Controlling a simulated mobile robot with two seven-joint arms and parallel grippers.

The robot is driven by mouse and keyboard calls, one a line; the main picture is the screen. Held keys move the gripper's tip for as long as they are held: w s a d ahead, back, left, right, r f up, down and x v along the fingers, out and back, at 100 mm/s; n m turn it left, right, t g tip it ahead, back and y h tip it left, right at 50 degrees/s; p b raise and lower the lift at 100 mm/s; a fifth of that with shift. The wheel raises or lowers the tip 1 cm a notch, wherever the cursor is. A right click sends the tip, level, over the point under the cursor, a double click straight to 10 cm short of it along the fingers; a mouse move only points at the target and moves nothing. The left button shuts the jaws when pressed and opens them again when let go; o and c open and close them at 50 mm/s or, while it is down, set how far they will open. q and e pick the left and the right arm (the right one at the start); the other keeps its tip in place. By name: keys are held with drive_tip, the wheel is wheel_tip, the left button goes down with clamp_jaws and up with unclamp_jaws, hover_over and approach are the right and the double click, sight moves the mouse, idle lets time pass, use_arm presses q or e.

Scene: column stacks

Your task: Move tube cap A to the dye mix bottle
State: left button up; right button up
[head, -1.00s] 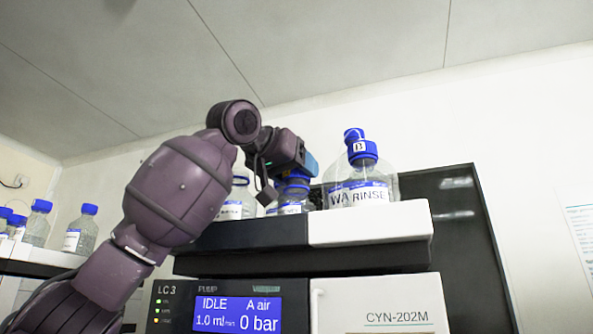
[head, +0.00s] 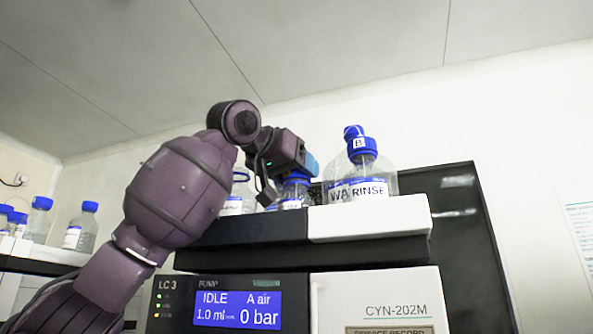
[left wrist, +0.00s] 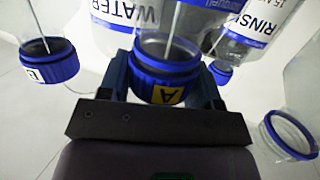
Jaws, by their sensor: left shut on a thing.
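Tube cap A is a blue ribbed cap (left wrist: 163,82) with a yellow "A" label, and a thin tube runs from it. My left gripper (left wrist: 162,88) is shut on it, one finger on each side. In the head view my left gripper (head: 311,166) is above the pump unit, by a blue cap (head: 297,178) over a labelled bottle (head: 291,204). I cannot tell whether cap A is seated on a bottle neck. An open bottle neck with a blue ring (left wrist: 290,134) is at the right in the wrist view. No dye mix label is readable. My right gripper is out of view.
Bottles labelled WATER (left wrist: 132,12) and RINSE (left wrist: 252,22) stand close by. Cap B (head: 360,143) tops a bottle right of my gripper. Another tubed cap (left wrist: 50,65) is at left. The white pump top (head: 395,217) has free room at right.

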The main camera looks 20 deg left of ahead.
use_arm(q)
drive_tip(key=o, duration=1)
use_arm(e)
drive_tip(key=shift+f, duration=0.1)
use_arm(q)
drive_tip(key=b+v, duration=0.2)
drive_tip(key=v, duration=0.9)
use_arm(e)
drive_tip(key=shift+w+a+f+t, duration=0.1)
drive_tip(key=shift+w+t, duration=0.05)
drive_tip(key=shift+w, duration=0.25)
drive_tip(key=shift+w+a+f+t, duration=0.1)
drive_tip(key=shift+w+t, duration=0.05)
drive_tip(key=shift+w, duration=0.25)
use_arm(q)
drive_tip(key=shift+w+d, duration=0.1)
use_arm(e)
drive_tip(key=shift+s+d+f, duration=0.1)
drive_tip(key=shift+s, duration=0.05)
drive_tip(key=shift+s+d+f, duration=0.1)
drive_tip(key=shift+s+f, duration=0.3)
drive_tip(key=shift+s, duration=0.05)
